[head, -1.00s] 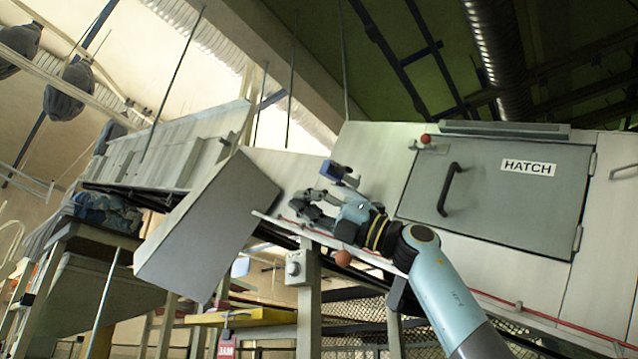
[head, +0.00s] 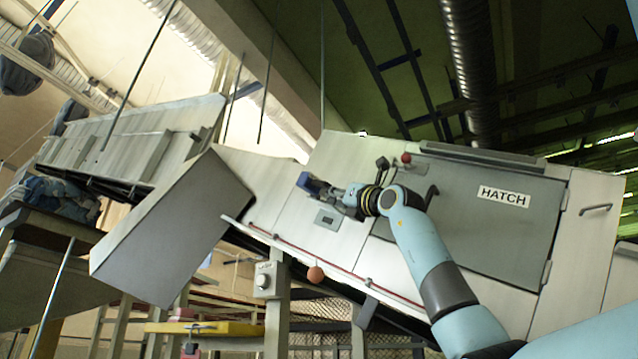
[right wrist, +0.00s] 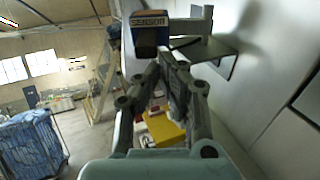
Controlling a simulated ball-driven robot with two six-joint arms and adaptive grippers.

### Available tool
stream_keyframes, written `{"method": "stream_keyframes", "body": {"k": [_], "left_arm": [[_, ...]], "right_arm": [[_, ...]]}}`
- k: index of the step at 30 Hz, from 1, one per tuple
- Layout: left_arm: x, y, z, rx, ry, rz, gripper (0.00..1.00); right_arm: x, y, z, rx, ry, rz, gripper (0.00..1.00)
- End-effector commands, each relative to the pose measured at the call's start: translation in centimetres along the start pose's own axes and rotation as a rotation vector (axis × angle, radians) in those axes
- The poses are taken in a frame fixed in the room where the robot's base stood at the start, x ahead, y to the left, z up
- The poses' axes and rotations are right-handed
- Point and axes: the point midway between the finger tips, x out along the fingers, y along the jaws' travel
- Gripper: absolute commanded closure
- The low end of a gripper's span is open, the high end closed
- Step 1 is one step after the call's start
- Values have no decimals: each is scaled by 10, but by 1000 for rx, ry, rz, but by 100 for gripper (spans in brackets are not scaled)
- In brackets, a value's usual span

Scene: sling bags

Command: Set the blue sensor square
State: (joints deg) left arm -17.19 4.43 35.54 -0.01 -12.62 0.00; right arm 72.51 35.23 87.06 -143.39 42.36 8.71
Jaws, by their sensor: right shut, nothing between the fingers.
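The blue sensor (head: 311,184) sticks out from the pale panel left of the hatch. In the right wrist view the sensor (right wrist: 150,34) shows a dark face and an orange-edged label reading SENSOR, beside a grey metal bracket (right wrist: 203,45). It looks a little turned against the bracket; the exact angle is hard to tell. My right gripper (head: 334,194) has its fingers together with nothing between them. In the right wrist view its fingertips (right wrist: 161,62) are just below the sensor; whether they touch it is unclear. My left gripper is not in view.
The grey hatch (head: 490,230) with a black handle is right of my forearm. A grey box-like chute (head: 165,235) juts out at left.

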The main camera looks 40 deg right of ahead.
Motion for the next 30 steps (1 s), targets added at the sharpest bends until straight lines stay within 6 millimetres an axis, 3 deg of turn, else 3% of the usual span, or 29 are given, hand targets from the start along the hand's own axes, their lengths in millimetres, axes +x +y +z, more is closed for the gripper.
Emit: {"method": "stream_keyframes", "body": {"k": [1, 3, 9, 30], "left_arm": [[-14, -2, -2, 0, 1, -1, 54], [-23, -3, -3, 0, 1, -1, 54], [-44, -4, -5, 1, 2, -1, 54], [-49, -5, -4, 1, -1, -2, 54]], "right_arm": [[15, 2, 5, 5, 3, 1, 100], [29, 2, 4, 5, 3, 1, 100], [56, 1, 3, 2, 2, 0, 100], [73, 5, -5, 11, 4, 16, 100]]}}
